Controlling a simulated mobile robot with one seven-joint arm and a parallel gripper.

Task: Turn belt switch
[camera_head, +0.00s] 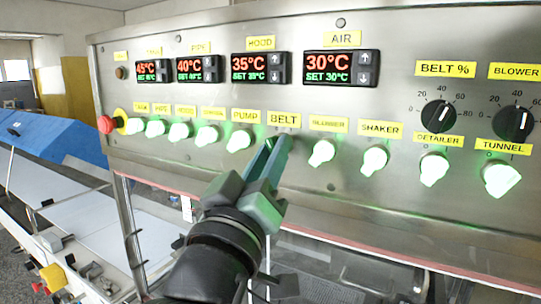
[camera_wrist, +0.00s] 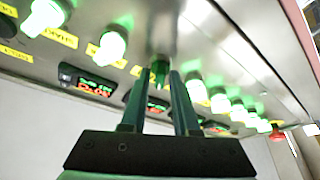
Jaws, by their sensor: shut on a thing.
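The belt switch (camera_wrist: 160,72) is a green knob on the steel control panel (camera_head: 420,40), below the yellow BELT label (camera_head: 284,119). My gripper (camera_head: 277,145) reaches up to the panel under that label and hides the knob in the head view. In the wrist view, my gripper's fingers (camera_wrist: 162,76) stand either side of the knob and are shut on it. Its exact turn angle cannot be told.
More lit knobs run along the row. A red stop button (camera_head: 106,124) is at far left; dials (camera_head: 438,116) sit at upper right.

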